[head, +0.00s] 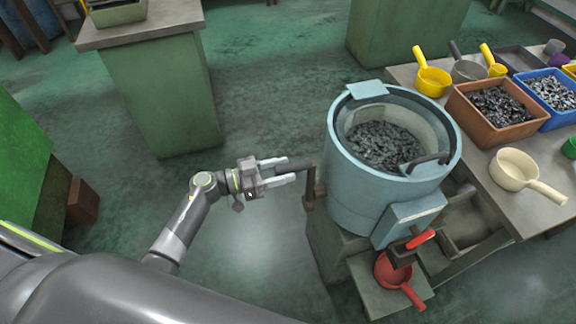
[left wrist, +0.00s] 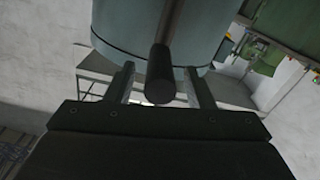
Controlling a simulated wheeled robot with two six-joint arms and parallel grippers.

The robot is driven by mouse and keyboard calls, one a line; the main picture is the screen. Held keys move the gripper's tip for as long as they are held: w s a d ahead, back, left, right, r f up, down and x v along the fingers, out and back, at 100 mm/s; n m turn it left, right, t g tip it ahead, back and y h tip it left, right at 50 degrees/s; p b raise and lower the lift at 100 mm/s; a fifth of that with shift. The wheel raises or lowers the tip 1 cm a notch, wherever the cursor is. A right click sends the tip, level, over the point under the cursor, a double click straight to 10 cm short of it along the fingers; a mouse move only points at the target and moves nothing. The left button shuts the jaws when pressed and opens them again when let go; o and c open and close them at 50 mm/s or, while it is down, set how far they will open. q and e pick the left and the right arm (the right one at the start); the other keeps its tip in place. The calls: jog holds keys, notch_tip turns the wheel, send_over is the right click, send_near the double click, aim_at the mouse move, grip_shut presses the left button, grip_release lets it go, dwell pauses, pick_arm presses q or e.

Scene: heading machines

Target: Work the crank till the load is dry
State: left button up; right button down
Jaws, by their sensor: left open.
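A light blue round drum (head: 352,180) stands on a green base in the head view, its top open. A load of small dark grey metal pieces (head: 380,147) lies inside it. The crank (head: 309,188) is on the drum's left side, with a dark bar handle pointing left. My left gripper (head: 286,169) is open, its two fingers pointing right on either side of the handle. In the left wrist view the dark handle (left wrist: 160,78) comes end-on between the open fingers, with space on both sides. My right gripper is not in view.
A red-handled lever (head: 420,240) is at the drum's front, above a red pan (head: 386,270). The bench at right holds a brown bin (head: 462,105), a blue bin (head: 556,122), a cream scoop (head: 513,169) and yellow scoops. Floor left of the drum is clear.

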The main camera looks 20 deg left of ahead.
pick_arm(q)
jog(key=shift+x, duration=1.05)
grip_shut()
